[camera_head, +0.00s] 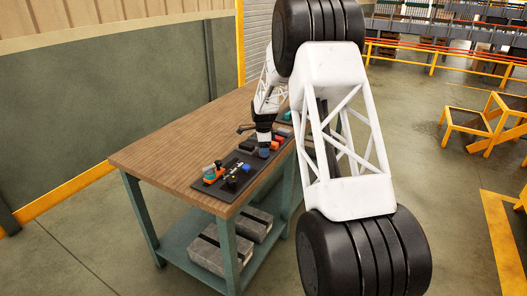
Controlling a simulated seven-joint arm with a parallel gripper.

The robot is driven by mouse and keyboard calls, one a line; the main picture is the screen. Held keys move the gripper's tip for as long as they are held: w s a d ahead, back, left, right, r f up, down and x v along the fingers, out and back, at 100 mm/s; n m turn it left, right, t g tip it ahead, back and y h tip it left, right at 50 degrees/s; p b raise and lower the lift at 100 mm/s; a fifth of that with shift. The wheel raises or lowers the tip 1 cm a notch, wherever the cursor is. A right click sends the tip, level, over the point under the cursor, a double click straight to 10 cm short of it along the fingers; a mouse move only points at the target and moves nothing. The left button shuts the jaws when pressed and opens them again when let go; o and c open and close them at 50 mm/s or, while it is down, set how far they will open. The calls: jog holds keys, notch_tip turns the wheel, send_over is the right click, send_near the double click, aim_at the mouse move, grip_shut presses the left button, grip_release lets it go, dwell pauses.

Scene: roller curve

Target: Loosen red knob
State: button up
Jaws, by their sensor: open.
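A dark board (226,193) lies along the right edge of the wooden bench. An orange and teal fixture (213,173) with a small red part on top stands near its front end. Small red-orange pieces (274,145) show farther back, beside my gripper. I cannot tell which of these red parts is the knob.
The wooden bench top (165,145) is bare on its left side. Grey blocks (215,250) lie on the lower shelf. My white arm hides the bench's right rear part. Yellow steps (490,125) and railings stand far right on open floor.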

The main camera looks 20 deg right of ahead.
jog(key=shift+f, duration=0.45)
jog(key=c, duration=0.9)
jog(key=shift+c, duration=0.2)
